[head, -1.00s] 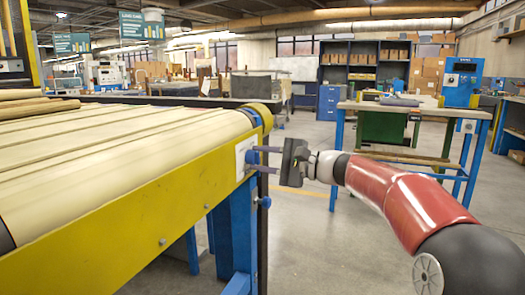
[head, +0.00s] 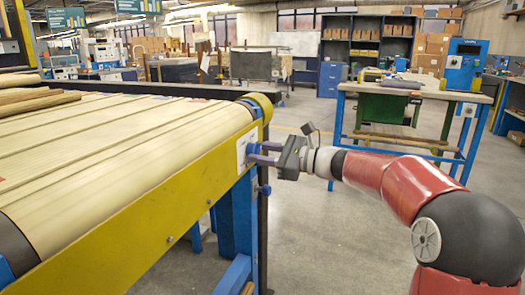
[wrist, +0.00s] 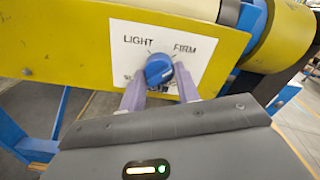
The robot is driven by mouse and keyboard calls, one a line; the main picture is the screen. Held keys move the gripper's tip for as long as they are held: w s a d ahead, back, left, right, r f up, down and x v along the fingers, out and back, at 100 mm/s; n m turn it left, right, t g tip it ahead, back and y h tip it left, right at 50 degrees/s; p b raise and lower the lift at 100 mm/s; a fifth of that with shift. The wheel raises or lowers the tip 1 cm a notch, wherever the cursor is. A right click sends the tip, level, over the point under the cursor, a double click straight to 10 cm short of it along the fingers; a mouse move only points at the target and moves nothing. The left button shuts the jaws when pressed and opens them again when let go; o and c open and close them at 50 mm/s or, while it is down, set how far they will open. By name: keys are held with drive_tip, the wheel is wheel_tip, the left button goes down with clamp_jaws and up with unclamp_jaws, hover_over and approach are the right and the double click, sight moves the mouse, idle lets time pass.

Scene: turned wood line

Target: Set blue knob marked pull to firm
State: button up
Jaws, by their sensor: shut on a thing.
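The blue knob (wrist: 158,70) sits on a white label plate (wrist: 120,62) on the yellow side rail of a conveyor. In the wrist view, LIGHT is printed at the upper left of the knob and FIRM at the upper right. A further marking at the lower left is partly hidden by a finger. My gripper (wrist: 161,76) has its two purple fingers on either side of the knob, shut on it. The exact direction of the knob's pointer is hard to read. In the head view, my gripper (head: 253,153) reaches the plate from the right; its fingers cover most of the knob.
The conveyor (head: 110,140) with its pale slatted bed fills the left. A blue-legged workbench (head: 420,88) stands behind my arm. The grey floor between is open.

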drive_tip(key=shift+f+m, duration=0.1)
drive_tip(key=shift+m, duration=0.3)
drive_tip(key=o, duration=1)
drive_tip(key=shift+d, duration=0.1)
drive_tip(key=v, duration=0.7)
drive_tip(key=shift+s+d+b, duration=0.15)
drive_tip(key=shift+d+b, duration=0.15)
drive_tip(key=shift+b, duration=0.1)
